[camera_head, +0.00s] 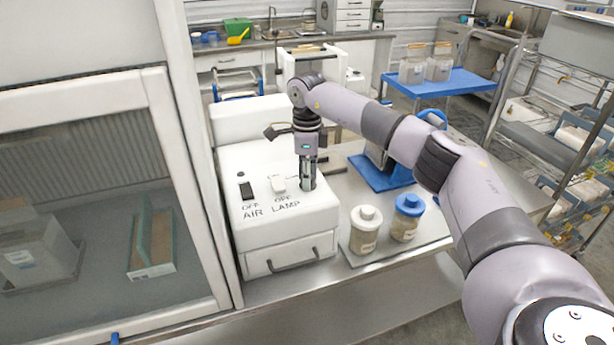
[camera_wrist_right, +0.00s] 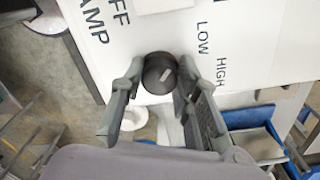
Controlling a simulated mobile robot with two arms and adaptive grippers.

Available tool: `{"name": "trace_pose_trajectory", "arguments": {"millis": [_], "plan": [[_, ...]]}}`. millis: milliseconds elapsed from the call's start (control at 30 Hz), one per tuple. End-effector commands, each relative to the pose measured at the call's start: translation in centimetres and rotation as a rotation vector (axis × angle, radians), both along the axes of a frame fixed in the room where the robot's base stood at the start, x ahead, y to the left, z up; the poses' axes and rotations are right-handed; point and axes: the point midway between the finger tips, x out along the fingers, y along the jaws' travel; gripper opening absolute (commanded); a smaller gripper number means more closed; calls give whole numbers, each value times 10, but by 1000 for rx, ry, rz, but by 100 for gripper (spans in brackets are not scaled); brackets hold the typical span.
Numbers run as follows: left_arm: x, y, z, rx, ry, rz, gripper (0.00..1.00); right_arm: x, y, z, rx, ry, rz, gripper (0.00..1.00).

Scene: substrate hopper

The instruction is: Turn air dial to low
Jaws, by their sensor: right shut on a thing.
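The white control box (camera_head: 290,226) carries a black AIR switch (camera_head: 246,190) and a white LAMP switch (camera_head: 278,185), each with OFF printed below. The round black air dial (camera_wrist_right: 160,72) shows in the right wrist view, with the words LOW and HIGH printed beside it. A short light mark shows on its top; which setting it points at is hard to tell. My right gripper (camera_head: 308,186) reaches down onto the box top, its fingers on either side of the dial and shut on it. The fingers mostly hide the dial in the head view. My left gripper is not in view.
Two jars, one with a white lid (camera_head: 367,214) and one with a blue lid (camera_head: 409,204), stand right of the box on the metal table. A blue stand (camera_head: 380,174) is behind them. A glass-fronted cabinet (camera_head: 95,200) stands close on the left.

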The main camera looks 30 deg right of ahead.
Motion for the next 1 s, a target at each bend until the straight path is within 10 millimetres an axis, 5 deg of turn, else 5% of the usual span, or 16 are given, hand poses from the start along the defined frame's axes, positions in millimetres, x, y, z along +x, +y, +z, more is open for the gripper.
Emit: {"name": "trace_pose_trajectory", "arguments": {"millis": [400,967,1000], "plan": [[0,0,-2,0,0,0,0,1,0,1,-1,-4,200,1],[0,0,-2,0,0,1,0,1,0,2,-1,-5,232,1],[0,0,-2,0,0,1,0,1,0,2,-1,-5,232,30]]}}
